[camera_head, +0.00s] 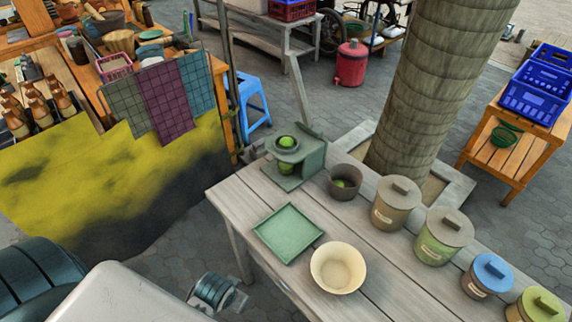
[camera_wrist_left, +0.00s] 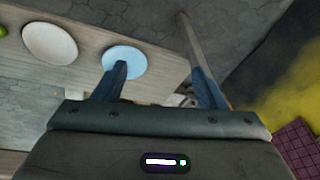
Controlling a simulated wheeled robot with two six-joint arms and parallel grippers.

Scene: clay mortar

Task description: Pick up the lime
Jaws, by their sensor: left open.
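A green lime (camera_head: 286,142) rests on top of the grey-green stand (camera_head: 312,160) at the table's far left end in the head view. Another green round fruit, which looks like a lime (camera_head: 341,184), lies inside the dark bowl (camera_head: 345,194) beside the stand. A green round thing (camera_wrist_left: 3,31) is cut off at the left edge of the left wrist view; I cannot tell which one it is. My left gripper (camera_wrist_left: 158,88) has its two fingers apart with nothing held between them. My right gripper is not in view.
A green square plate (camera_head: 288,232) and a cream bowl (camera_head: 338,268) sit on the wooden table (camera_head: 240,203). Several lidded jars (camera_head: 397,203) line the right side. A thick pillar (camera_head: 435,85) stands behind. In the wrist view, a pale blue disc (camera_wrist_left: 124,58) lies near one finger.

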